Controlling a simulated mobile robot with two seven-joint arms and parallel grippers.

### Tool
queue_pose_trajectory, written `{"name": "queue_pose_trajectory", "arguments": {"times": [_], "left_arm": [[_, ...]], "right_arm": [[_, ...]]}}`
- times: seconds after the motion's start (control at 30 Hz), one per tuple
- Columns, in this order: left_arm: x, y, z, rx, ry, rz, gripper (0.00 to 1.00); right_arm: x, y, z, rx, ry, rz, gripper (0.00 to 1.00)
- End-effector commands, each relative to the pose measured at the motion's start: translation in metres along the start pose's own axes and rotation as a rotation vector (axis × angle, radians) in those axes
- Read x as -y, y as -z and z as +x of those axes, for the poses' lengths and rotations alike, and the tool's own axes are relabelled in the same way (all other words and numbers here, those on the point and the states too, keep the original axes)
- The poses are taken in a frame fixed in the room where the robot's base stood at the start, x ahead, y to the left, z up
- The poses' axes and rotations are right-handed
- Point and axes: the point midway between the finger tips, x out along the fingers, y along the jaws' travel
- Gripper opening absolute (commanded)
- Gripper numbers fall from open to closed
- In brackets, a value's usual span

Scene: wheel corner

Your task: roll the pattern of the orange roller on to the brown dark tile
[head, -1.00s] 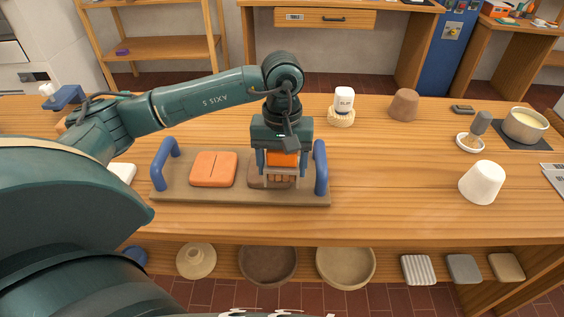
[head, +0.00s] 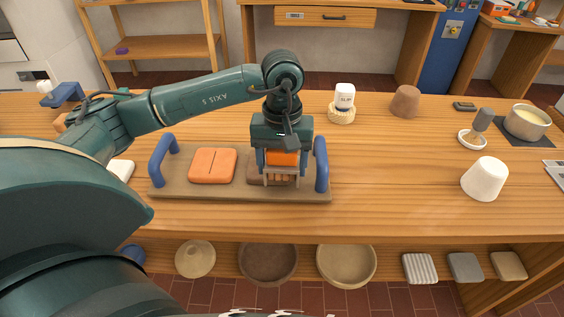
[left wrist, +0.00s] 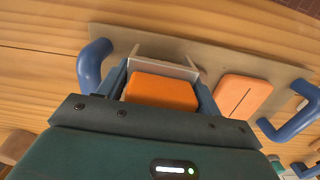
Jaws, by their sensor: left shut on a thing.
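My left gripper (head: 282,160) points down over the right part of a grey-brown board. It is shut on the orange block of the roller (head: 284,158), which also shows between the fingers in the left wrist view (left wrist: 162,92). The roller's pale frame sits below the block, at the tile. The brown dark tile (head: 256,173) lies on the board under the roller, mostly hidden by it and the gripper. I cannot tell whether the roller touches it or whether the tile bears a pattern. My right gripper is not in view.
The board (head: 215,191) has a blue handle at each end (head: 161,160) (head: 321,164). An orange tile (head: 212,165) with a line across it lies to the left. A white cup (head: 485,178) and a brown cup (head: 405,102) stand to the right.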

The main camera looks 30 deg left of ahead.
Motion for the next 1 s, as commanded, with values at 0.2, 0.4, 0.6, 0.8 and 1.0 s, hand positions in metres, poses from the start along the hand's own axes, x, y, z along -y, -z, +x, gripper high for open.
{"name": "queue_pose_trajectory", "arguments": {"times": [0.2, 0.4, 0.6, 0.8, 1.0], "left_arm": [[-0.0001, -0.0003, 0.0013, 0.001, 0.000, 0.000, 0.15], [0.0000, -0.0005, 0.0021, 0.002, 0.001, 0.001, 0.15], [0.0001, -0.0008, 0.0026, 0.003, 0.001, 0.001, 0.15], [0.0002, -0.0010, 0.0022, 0.003, 0.002, 0.001, 0.15], [0.0002, 0.0029, 0.0026, 0.003, 0.002, -0.001, 0.15]], "right_arm": [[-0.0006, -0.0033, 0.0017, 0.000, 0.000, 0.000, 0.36], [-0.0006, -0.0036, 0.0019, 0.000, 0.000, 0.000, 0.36], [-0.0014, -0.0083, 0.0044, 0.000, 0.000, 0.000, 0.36], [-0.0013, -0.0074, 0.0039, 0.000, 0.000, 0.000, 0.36], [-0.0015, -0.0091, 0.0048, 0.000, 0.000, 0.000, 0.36]]}}
